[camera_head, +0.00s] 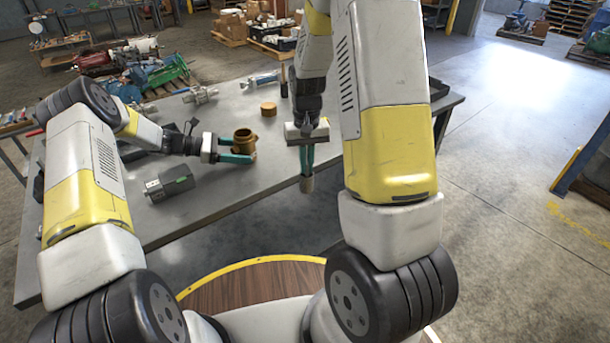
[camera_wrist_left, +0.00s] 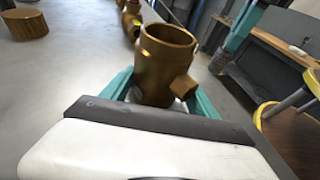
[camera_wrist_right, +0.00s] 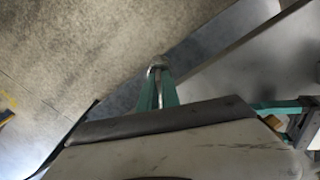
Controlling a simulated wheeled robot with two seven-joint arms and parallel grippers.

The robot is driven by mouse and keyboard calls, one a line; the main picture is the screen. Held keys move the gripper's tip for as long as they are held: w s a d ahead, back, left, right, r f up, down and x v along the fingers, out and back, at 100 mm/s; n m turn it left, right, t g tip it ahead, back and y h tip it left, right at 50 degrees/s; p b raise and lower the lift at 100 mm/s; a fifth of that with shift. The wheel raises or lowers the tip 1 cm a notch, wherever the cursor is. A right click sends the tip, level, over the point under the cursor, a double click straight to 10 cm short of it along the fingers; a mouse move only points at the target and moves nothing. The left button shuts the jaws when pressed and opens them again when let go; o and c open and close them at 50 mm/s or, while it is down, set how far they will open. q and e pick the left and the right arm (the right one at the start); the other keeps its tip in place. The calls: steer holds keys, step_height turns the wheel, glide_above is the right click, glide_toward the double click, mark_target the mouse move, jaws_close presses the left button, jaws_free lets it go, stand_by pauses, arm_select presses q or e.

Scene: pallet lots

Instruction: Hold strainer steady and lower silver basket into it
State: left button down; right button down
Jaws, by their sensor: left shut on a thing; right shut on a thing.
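The strainer (camera_head: 243,139) is a brass body with an open round top and a side branch. It stands roughly upright near the table's front edge. My left gripper (camera_head: 246,153) is shut on it, with teal fingers on both sides; the left wrist view also shows the strainer (camera_wrist_left: 165,62) between them. My right gripper (camera_head: 307,170) points down and is shut on the silver basket (camera_head: 307,185), a small grey cylinder. The basket hangs to the right of the strainer, apart from it, beyond the table's front edge. In the right wrist view the basket's end (camera_wrist_right: 157,62) shows between the fingertips.
A brass cap (camera_head: 268,109) lies on the grey table (camera_head: 215,190) behind the strainer. A grey block-shaped device (camera_head: 169,185) lies at the front left. Metal fittings (camera_head: 200,94) and a hammer-like tool (camera_head: 262,80) lie further back. Floor is open to the right.

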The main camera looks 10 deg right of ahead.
steer(key=r, duration=0.1)
steer(key=w+r, duration=0.1)
steer(key=shift+w+d+r, duration=0.3)
steer(key=w+a+r, duration=1.3)
steer(key=w+a, duration=0.2)
steer(key=a, duration=0.2)
steer(key=shift+r, duration=0.2)
steer(key=shift+f, duration=1.4)
steer(key=shift+f, duration=0.2)
steer(key=shift+f, duration=0.4)
steer(key=shift+f, duration=0.25)
steer(key=shift+f, duration=0.5)
